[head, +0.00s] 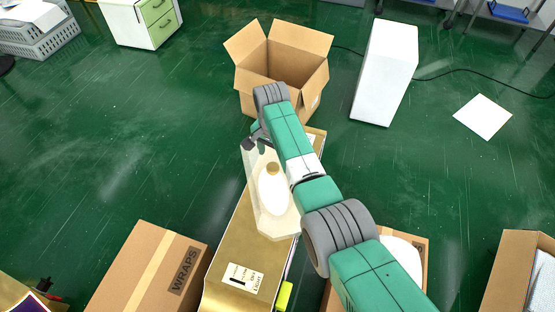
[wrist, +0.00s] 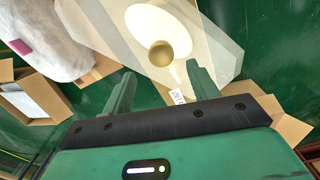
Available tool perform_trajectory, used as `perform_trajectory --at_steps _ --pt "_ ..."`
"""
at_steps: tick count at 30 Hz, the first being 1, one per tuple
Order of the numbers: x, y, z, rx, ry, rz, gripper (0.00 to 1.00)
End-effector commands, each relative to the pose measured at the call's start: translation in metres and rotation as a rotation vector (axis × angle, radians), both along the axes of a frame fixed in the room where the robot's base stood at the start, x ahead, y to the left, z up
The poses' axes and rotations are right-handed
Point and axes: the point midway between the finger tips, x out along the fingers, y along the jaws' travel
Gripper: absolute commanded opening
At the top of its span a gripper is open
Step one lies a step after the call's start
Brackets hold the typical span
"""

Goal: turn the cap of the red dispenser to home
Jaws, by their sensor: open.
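No red dispenser can be made out in either view. A white oval dispenser (head: 273,195) with a round gold cap (head: 273,168) sits in a pale translucent tray (head: 254,208) on a gold-topped stand (head: 229,246). In the wrist view, the gold cap (wrist: 161,54) and white body (wrist: 160,24) show beyond my gripper (wrist: 160,70). My gripper is open, its two fingers apart and nothing held between them. The cap appears between the finger lines, just past the tips; I cannot tell the gap in depth. In the head view, my arm partly hides the stand's right side.
An open cardboard box (head: 259,97) stands behind the stand, with a white block (head: 385,72) to its right. A closed carton (head: 148,268) is at the front left and another box (head: 515,275) at the far right. Green floor is clear on the left.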

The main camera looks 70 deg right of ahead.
Motion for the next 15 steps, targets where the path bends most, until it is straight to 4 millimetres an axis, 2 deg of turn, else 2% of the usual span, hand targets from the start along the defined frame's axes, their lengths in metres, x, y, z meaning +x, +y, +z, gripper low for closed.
perform_trajectory --at_steps 1,6,10,15 --pt "0.0 0.0 -0.016 0.001 0.001 0.0 0.59" --pt "0.0 0.0 -0.048 -0.001 0.0 0.0 0.59" --pt "0.0 0.0 -0.062 -0.001 -0.001 0.001 0.59" --pt "0.0 0.0 -0.064 -0.002 -0.002 0.001 0.59"
